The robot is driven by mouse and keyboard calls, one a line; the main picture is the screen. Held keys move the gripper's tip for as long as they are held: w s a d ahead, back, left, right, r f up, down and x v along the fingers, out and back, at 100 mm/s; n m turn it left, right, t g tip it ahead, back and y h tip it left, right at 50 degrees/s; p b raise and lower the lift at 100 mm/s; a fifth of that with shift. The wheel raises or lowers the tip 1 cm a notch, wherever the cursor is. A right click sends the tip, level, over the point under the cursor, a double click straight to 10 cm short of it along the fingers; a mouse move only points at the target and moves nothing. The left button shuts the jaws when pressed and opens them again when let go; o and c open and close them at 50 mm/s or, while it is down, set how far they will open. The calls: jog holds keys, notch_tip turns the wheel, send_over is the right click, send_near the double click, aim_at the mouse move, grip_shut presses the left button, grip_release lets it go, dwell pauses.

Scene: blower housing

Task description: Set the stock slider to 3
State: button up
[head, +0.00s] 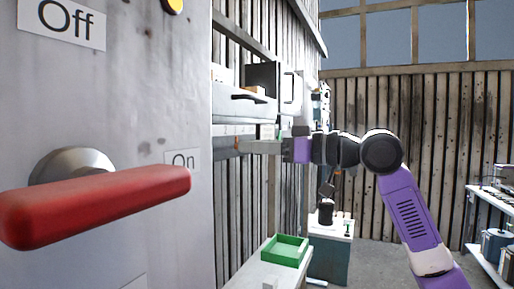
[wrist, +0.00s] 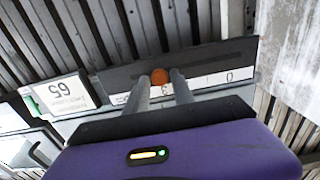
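The stock slider is a dark panel with a slot (wrist: 215,61) and a pale number strip, seen upside down in the wrist view. Its round orange knob (wrist: 159,75) sits between the two fingertips of my gripper (wrist: 160,77). The fingers look closed on the knob's sides. A digit that looks like 3 shows just below the knob; 1 and 0 show to the right. My right finger hides part of the strip. In the head view my gripper (head: 242,146) reaches left to the slider on the slatted wall, where the panel is small and partly hidden.
A grey panel with a red lever handle (head: 95,205) and Off and On labels fills the near left. Drawers (head: 245,103) hang above the slider. A green tray (head: 284,250) lies on the bench below. A label reading 65 (wrist: 62,93) is beside the slider.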

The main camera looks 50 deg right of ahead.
jog(key=shift+o, duration=1)
jog(key=s+d+b, duration=0.1)
jog(key=s+b, duration=0.1)
jog(key=s, duration=0.5)
jog(key=shift+s+d, duration=0.25)
jog(key=shift+s, duration=0.1)
